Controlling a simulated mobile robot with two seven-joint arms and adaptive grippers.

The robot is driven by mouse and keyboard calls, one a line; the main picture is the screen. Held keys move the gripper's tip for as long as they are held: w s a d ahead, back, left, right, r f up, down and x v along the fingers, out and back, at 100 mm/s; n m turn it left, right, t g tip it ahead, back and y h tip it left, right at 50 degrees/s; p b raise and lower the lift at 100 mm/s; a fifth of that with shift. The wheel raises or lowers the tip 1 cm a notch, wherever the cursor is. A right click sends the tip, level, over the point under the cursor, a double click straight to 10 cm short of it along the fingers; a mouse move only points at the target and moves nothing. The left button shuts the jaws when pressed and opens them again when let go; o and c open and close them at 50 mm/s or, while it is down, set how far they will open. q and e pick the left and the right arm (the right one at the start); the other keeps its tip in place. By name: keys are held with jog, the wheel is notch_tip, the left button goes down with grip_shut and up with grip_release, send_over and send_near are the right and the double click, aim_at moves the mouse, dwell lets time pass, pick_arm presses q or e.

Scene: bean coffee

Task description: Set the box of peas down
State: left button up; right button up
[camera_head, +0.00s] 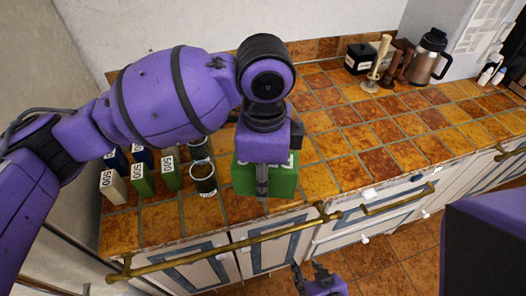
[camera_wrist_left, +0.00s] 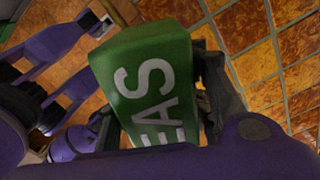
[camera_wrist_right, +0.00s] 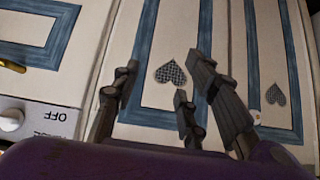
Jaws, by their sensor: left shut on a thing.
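The green box of peas (camera_head: 284,184) is in my left gripper (camera_head: 262,178), near the front edge of the tiled counter (camera_head: 345,145). In the left wrist view the box (camera_wrist_left: 145,80) sits between the fingers, with white letters ending in "EAS" on its face. My left gripper (camera_wrist_left: 165,105) is shut on it. I cannot tell whether its base touches the tiles. My right gripper (camera_head: 318,282) is low in front of the cabinets. In the right wrist view its fingers (camera_wrist_right: 172,95) are apart, with nothing between them.
Several small boxes marked 500 (camera_head: 143,180) stand left of the peas, with a dark-rimmed glass (camera_head: 204,178) close by. A steel flask (camera_head: 428,58), a black box (camera_head: 359,58) and a candlestick (camera_head: 377,65) stand far right. Tiles between are clear. A brass rail (camera_head: 230,240) runs along the front.

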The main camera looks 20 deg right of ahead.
pick_arm(q)
jog(key=w+d+f, duration=0.1)
jog(key=w+f, duration=0.2)
jog(key=w, duration=0.1)
jog(key=w+d+f+b, duration=0.1)
jog(key=w+d+f, duration=0.1)
jog(key=w+f, duration=0.1)
jog(key=w+d+f, duration=0.1)
jog(key=w+f, duration=0.2)
jog(key=w, duration=0.2)
jog(key=shift+d+b, duration=0.35)
jog(key=shift+w+d+f, duration=0.1)
jog(key=shift+w+f, duration=0.1)
jog(key=shift+f, duration=0.05)
notch_tip(320, 180, down, 2)
jog(key=shift+f, duration=0.2)
jog(key=shift+w+f, duration=0.1)
jog(key=shift+f, duration=0.3)
pick_arm(e)
jog(key=shift+s+d+f+g, duration=0.15)
jog(key=shift+s+d+f, duration=0.05)
jog(key=shift+s+f, duration=0.45)
jog(key=shift+s+d+f+g, duration=0.15)
jog(key=shift+s+f, duration=0.35)
jog(key=shift+s, duration=0.1)
pick_arm(q)
jog(key=shift+f, duration=0.1)
